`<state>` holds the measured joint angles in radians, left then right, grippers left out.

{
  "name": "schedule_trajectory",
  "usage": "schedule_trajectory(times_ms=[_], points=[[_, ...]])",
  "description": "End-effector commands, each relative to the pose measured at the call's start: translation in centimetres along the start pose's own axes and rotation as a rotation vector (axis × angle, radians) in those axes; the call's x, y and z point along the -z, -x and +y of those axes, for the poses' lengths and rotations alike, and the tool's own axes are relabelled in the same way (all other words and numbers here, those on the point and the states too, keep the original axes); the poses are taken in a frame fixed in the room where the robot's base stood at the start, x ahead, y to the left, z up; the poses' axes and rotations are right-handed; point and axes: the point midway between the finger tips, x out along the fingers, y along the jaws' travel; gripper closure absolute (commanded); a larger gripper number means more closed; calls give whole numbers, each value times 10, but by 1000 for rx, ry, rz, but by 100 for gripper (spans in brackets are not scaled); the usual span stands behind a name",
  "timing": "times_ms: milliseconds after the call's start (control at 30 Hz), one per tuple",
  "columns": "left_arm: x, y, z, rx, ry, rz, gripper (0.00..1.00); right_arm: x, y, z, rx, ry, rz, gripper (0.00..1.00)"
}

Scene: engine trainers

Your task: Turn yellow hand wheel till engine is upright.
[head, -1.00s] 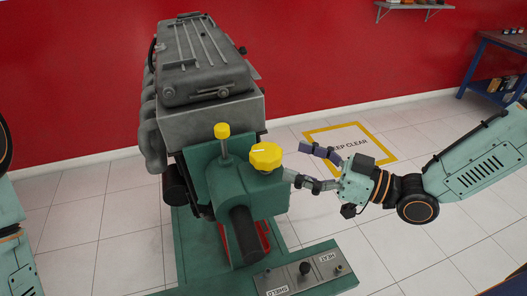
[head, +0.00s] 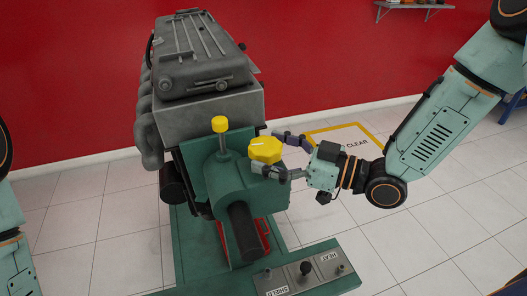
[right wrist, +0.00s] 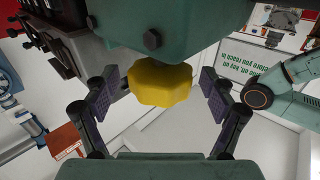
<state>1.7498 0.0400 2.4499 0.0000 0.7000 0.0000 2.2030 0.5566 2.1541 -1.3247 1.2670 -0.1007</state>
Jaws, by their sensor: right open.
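The yellow hand wheel (head: 265,150) sits on the front right of the green stand housing (head: 228,178). The grey engine (head: 205,85) is mounted behind that housing and looks close to upright, its ribbed cover on top. My right gripper (head: 280,152) is open, with its fingers reaching to either side of the hand wheel from the right. In the right wrist view the hand wheel (right wrist: 160,86) lies between the two spread fingers, with a gap on both sides. My left gripper is not in view; only parts of my left arm show at the left edge.
A yellow-capped post (head: 219,126) stands on the housing left of the hand wheel. A control panel (head: 305,273) with a black knob is in front. A yellow-framed floor marking (head: 375,136) lies behind my right gripper. White tiled floor is open on both sides.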

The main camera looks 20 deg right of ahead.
Motion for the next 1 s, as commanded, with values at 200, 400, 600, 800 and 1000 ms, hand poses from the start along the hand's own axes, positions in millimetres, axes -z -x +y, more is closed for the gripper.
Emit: schedule_trajectory(times_ms=[200, 400, 600, 800, 1000], points=[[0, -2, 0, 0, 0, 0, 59, 0, -13, 0, 2, 1, -1, 16], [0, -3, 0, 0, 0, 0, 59, 0, -17, 0, 1, 1, 1, 16], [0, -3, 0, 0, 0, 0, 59, 0, -17, 0, 1, 0, 1, 16], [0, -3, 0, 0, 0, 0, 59, 0, -17, 0, 1, 0, 1, 32], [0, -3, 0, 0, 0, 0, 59, 0, -17, 0, 1, 0, 1, 49]])
